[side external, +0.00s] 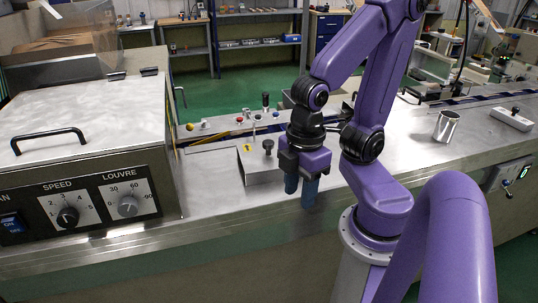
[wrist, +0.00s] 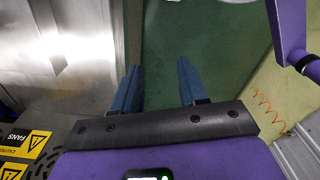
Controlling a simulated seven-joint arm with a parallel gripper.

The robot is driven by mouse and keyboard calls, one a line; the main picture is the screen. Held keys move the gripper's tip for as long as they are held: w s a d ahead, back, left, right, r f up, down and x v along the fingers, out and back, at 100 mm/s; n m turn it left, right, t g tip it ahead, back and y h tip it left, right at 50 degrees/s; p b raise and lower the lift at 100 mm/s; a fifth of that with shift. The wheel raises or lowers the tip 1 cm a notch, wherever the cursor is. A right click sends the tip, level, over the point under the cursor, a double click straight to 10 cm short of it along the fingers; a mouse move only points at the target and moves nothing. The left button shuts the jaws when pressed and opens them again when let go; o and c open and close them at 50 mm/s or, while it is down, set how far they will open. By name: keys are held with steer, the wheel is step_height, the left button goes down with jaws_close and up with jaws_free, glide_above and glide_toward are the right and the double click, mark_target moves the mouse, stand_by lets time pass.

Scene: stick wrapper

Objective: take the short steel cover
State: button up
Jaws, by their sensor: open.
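A short steel cover (side external: 262,168) with a black knob on top and a small yellow label sits on the steel bench, left of my gripper in the side view. My gripper (side external: 301,190) points down, open and empty, just right of the cover and near the bench's front edge. In the wrist view the two blue fingers (wrist: 158,72) stand apart with only green floor showing between them. I cannot make out the cover in the wrist view.
A steel bench (side external: 400,145) runs across the side view. A heater box (side external: 85,150) with dials stands left. A steel cup (side external: 446,126) and a longer pale block (side external: 511,119) with a black knob are at right. Small coloured knobs (side external: 240,120) line the rear.

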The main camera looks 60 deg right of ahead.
steer(key=o, duration=0.4)
step_height(320, 180, up, 15)
steer(key=m, duration=3.1)
glide_above(268, 142)
step_height(268, 142, down, 12)
steer(key=shift+s+r, duration=0.1)
steer(key=shift+s, duration=0.05)
steer(key=shift+d+f, duration=0.1)
steer(key=shift+f, duration=2.8)
